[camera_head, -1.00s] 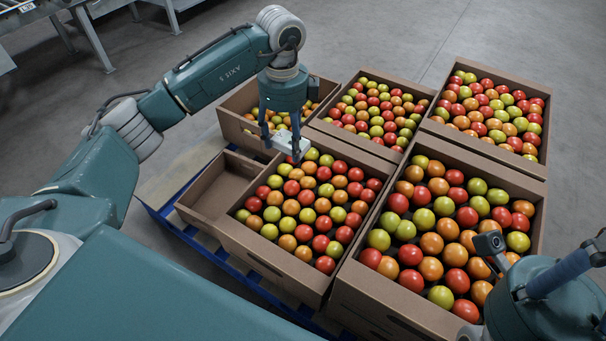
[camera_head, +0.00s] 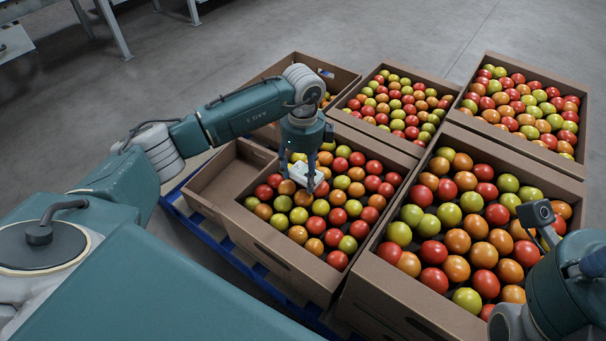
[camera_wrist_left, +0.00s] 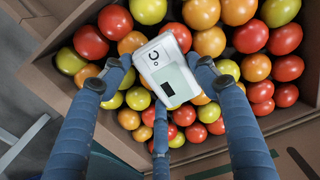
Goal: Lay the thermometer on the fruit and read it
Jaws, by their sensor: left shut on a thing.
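The thermometer (camera_head: 305,176) is a small white box. In the left wrist view it (camera_wrist_left: 154,52) has a °C mark and a grey-green display with a dark square; I can make out no digits. My left gripper (camera_head: 301,170) is shut on it, with blue fingers around its sides. It is over the fruit (camera_head: 298,234), red, orange and green tomatoes in the front middle crate (camera_head: 283,250). I cannot tell whether the thermometer touches the tomatoes. Part of my right gripper (camera_head: 594,264) shows at the lower right; its fingertips are not clear.
A large tomato crate (camera_head: 395,290) stands on the right, and several more (camera_head: 452,86) stand behind. All rest on a blue pallet (camera_head: 205,230). Grey floor (camera_head: 400,30) is free behind.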

